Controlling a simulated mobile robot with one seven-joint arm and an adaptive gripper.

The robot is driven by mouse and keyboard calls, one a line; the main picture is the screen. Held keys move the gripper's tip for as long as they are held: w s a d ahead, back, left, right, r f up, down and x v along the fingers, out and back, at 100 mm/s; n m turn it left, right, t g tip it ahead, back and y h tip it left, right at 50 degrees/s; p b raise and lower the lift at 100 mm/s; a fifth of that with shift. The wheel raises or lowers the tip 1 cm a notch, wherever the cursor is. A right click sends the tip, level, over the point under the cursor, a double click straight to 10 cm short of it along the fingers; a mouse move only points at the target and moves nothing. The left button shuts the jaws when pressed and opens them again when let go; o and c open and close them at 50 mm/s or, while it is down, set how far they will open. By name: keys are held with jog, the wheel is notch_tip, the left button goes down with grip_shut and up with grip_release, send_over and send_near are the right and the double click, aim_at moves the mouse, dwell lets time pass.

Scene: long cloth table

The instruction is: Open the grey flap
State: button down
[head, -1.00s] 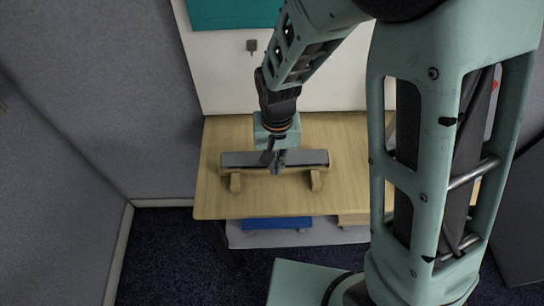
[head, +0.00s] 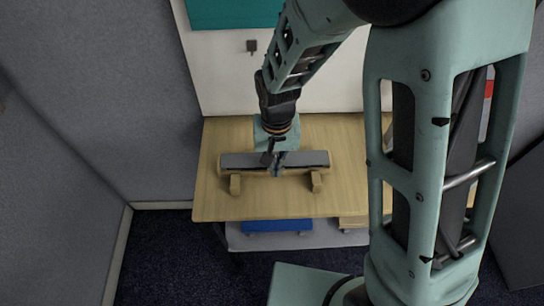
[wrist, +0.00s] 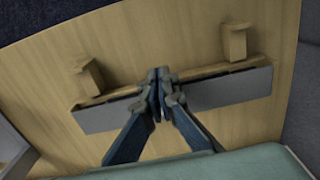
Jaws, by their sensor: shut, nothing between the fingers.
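The grey flap (head: 306,158) is a long, narrow panel on a low wooden stand (head: 235,184) with two feet, on the wooden table. It also shows in the wrist view (wrist: 235,88), on both sides of my fingers. My gripper (head: 277,166) points down at the middle of the flap, with its fingertips by the stand's wooden edge. In the wrist view my gripper (wrist: 161,82) is shut, its fingertips together and empty. It hides the middle of the flap. Whether the tips touch the flap or the edge, I cannot tell.
The table top (head: 350,150) is bare on both sides of the stand. A white board (head: 222,75) with a teal panel (head: 235,12) stands behind it. A grey partition (head: 90,80) is on the left. A blue object (head: 277,226) lies on a shelf below.

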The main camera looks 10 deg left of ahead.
jog(key=shift+w+a, duration=0.2)
jog(key=shift+w, duration=0.65)
jog(key=shift+w, duration=0.1)
